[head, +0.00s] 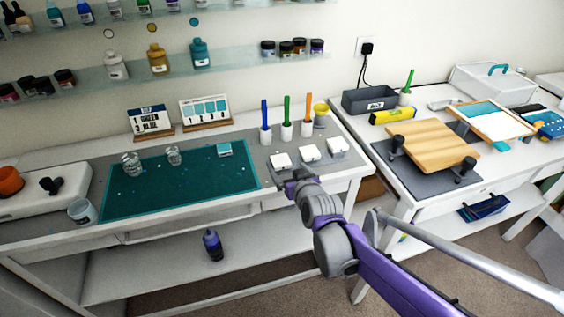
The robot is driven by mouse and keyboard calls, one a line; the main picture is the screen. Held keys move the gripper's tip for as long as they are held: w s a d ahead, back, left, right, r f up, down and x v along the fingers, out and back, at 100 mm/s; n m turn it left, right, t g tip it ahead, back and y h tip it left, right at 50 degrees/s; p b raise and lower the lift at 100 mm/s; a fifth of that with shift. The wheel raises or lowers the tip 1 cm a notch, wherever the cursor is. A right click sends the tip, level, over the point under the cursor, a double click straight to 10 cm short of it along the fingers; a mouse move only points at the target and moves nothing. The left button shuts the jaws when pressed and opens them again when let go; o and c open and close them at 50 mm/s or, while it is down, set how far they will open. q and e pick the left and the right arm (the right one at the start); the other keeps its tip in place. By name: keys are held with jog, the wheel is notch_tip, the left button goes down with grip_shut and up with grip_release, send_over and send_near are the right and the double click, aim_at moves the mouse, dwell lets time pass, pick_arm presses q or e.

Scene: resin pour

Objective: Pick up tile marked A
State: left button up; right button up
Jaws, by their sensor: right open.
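Three small white square tiles sit in a row on a grey mat: a left tile (281,160), a middle tile (310,152) and a right tile (338,145). Their markings are too small to read, so I cannot tell which one is marked A. My right gripper (294,181) is open and empty at the front edge of the table, just in front of the left and middle tiles. Its purple arm comes in from the lower right. My left gripper is not in view.
Blue, green (287,125) and orange upright tools stand behind the tiles, beside a yellow cup (321,113). A second table on the right holds a wooden board (433,147).

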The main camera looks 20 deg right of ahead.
aim_at(281, 161)
jog(key=x, duration=0.7)
jog(key=shift+w+f, duration=0.15)
jog(key=c, duration=1.4)
